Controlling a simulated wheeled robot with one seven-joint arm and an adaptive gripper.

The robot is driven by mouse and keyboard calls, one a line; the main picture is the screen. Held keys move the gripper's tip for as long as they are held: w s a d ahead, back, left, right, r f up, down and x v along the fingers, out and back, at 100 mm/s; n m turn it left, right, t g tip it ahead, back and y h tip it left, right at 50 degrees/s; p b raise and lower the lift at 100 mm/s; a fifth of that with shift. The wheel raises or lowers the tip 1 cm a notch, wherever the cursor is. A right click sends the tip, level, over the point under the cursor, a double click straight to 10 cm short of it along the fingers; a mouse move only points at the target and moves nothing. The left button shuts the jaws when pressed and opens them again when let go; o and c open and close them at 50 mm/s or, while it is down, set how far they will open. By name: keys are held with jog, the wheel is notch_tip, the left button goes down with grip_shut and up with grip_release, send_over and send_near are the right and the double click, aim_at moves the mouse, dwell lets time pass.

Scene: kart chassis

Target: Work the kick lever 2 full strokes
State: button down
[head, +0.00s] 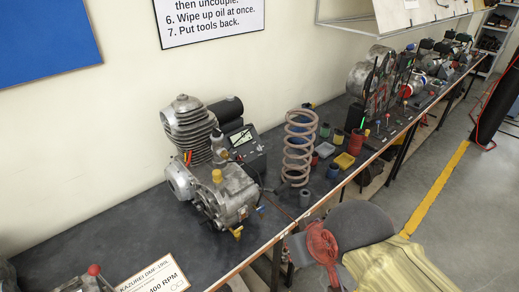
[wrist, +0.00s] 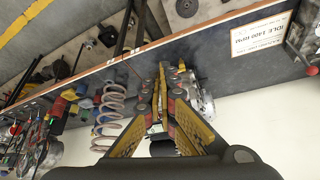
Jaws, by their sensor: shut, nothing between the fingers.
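A grey metal engine (head: 215,195) with a finned cylinder stands on the dark workbench in the head view. A small yellow-tipped part (head: 237,233) juts from its lower front; I cannot tell whether this is the kick lever. In the wrist view my gripper (wrist: 161,70) is shut and empty, its yellow and dark fingers together. Part of the engine (wrist: 206,102) shows behind and beside the fingers, and the rest is hidden by them. I cannot see any contact with it.
A coil spring (head: 299,148) stands right of the engine, with small cans and tools beyond. A placard (head: 152,277) and a red-knobbed machine (head: 93,271) are at the front left.

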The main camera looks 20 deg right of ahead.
jog(key=w+d+n+g+p, duration=0.1)
jog(key=w+p, duration=0.4)
jog(key=w, duration=0.7)
jog(key=w+d+n+g+p, duration=0.2)
jog(key=w+d+p, duration=0.4)
jog(key=w, duration=0.7)
jog(key=w+d+n+g+p, duration=0.1)
jog(key=w+p, duration=0.5)
jog(key=w, duration=0.6)
jog(key=shift+w+d+r+g, duration=0.2)
jog(key=shift+w+d+g, duration=0.2)
jog(key=shift+d+g, duration=0.6)
jog(key=shift+d, duration=0.15)
